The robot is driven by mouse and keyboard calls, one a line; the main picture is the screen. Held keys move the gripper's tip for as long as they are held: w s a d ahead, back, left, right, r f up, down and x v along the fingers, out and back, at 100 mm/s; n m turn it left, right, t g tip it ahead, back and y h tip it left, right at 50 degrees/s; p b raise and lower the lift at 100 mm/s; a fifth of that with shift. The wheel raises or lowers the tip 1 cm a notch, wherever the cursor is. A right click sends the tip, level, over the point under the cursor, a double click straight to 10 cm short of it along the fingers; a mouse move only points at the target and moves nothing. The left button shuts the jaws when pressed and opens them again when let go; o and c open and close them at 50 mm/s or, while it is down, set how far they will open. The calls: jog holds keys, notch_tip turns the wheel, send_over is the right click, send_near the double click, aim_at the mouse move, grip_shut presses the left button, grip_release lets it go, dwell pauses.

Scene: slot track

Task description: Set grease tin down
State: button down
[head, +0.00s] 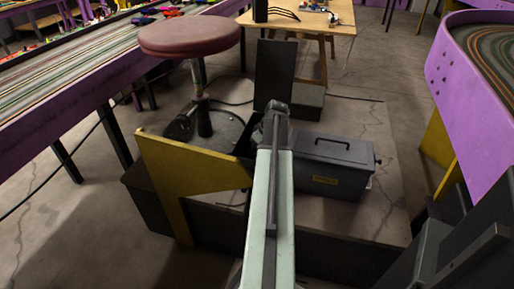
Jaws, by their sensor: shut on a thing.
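My pale green arm reaches forward from the bottom middle, and my gripper (276,108) is at its dark far end. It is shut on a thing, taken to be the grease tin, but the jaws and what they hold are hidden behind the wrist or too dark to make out. The gripper shows in front of an upright dark panel (275,70), left of a dark lidded box (330,165) with a handle and a yellow label. I cannot tell its height above the surface below.
A red round stool (190,36) stands at left behind a yellow bracket (175,170). Purple-sided track tables flank me at left (60,120) and right (460,110). A wooden table (325,20) is at the back. Bare concrete floor (365,75) shows at back right.

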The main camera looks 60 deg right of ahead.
jog(key=shift+a+f, duration=0.1)
jog(key=shift+f, duration=0.05)
jog(key=c, duration=0.7)
grip_release()
jog(key=shift+o, duration=0.2)
jog(key=shift+a+f, duration=0.1)
jog(key=shift+r+p, duration=0.4)
jog(key=shift+r, duration=0.05)
jog(key=p+v, duration=1.1)
jog(key=v, duration=0.1)
jog(key=shift+d, duration=0.2)
jog(key=shift+w+r, duration=0.1)
jog(key=shift+r, duration=0.05)
